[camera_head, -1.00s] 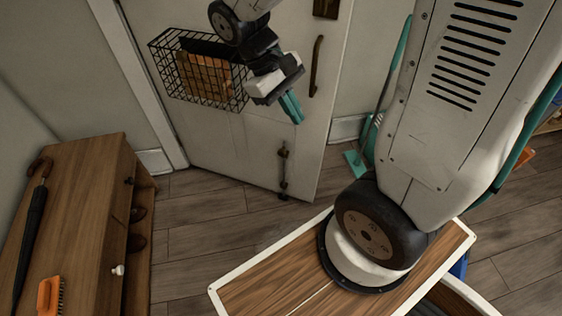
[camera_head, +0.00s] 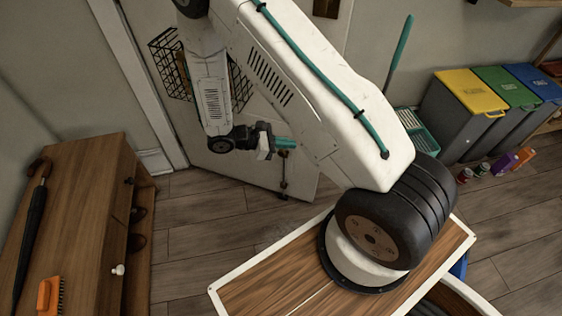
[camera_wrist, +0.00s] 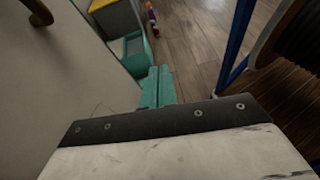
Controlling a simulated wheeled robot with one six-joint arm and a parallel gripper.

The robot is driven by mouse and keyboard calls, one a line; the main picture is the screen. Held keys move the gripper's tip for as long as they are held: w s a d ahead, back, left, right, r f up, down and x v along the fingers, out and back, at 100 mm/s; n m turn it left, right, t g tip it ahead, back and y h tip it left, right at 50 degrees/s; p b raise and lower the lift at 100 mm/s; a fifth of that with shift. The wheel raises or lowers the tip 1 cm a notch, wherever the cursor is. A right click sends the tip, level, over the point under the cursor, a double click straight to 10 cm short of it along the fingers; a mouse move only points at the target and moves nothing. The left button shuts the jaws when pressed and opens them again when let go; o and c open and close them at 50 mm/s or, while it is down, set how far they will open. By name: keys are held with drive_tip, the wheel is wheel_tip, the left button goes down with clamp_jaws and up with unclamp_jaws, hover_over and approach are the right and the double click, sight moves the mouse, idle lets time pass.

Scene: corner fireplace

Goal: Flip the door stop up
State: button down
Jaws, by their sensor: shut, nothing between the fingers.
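The door stop (camera_head: 283,181) is a dark, slim vertical fitting low on the face of the white door (camera_head: 235,170). Its foot is near the floor at the door's bottom edge. My gripper (camera_head: 286,143) has teal fingers and is shut and empty. In the head view it is close to the upper end of the door stop, pointing right; whether it touches cannot be told. In the wrist view the shut teal fingers (camera_wrist: 157,88) point away beside the door face (camera_wrist: 60,80), and the door stop does not show.
A wire basket (camera_head: 166,62) hangs on the door, partly behind my arm. A wooden cabinet (camera_head: 85,210) with an umbrella (camera_head: 32,230) and an orange brush (camera_head: 48,295) stands at left. Yellow, green and blue lidded bins (camera_head: 470,92) stand at right. The floor below the door is clear.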

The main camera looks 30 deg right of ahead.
sight(281, 153)
wheel_tip(281, 153, down, 26)
drive_tip(key=w+d+r+n+t+h, duration=0.1)
drive_tip(key=d+n+t+h, duration=0.1)
drive_tip(key=n+t, duration=0.85)
drive_tip(key=w+a+f+n+t+y, duration=0.2)
drive_tip(key=w+f+n, duration=0.2)
drive_tip(key=w, duration=0.2)
drive_tip(key=shift+w+a+f+n, duration=0.2)
drive_tip(key=shift+w+a+n, duration=0.05)
drive_tip(key=shift+a+n, duration=0.15)
drive_tip(key=x, duration=1)
drive_tip(key=shift+w+a+r, duration=0.15)
drive_tip(key=shift+w+r, duration=0.05)
drive_tip(key=shift+r, duration=0.45)
drive_tip(key=shift+w+a+r, duration=0.15)
drive_tip(key=shift+w+r, duration=0.05)
drive_tip(key=shift+r, duration=0.4)
drive_tip(key=shift+w+a+r, duration=0.1)
drive_tip(key=shift+w+r, duration=0.05)
drive_tip(key=shift+r, duration=0.5)
drive_tip(key=shift+r, duration=0.1)
